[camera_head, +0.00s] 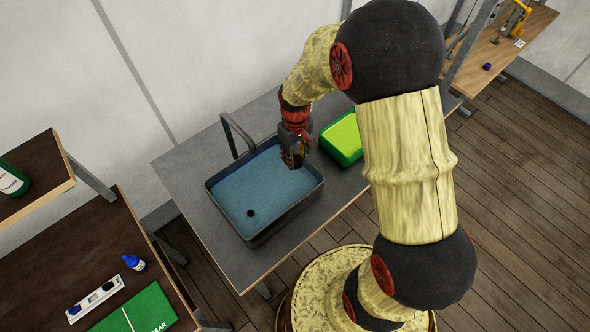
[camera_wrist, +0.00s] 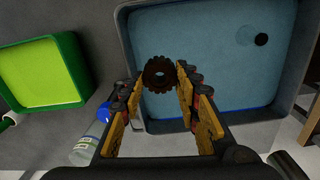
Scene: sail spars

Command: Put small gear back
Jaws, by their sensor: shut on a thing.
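The small gear (camera_wrist: 160,74) is a dark brown toothed ring with a hole in its middle. My gripper (camera_wrist: 160,85) is shut on it, with the yellow-and-black fingers on either side. In the head view my gripper (camera_head: 293,160) is over the right part of a grey sink-like basin (camera_head: 209,190) with a blue inside. The gear is hard to make out there. In the wrist view the blue basin (camera_wrist: 200,60) lies behind the gear. On a dark brown table at lower left is a green board (camera_head: 145,308) with the partly visible word "GEAR".
A green tray (camera_head: 342,138) stands right of the basin, close to my arm. A clear bottle with a blue cap (camera_wrist: 88,145) shows in the wrist view. A blue bottle (camera_head: 133,262) and a white holder (camera_head: 96,298) stand near the green board. A faucet (camera_head: 238,133) rises behind the basin.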

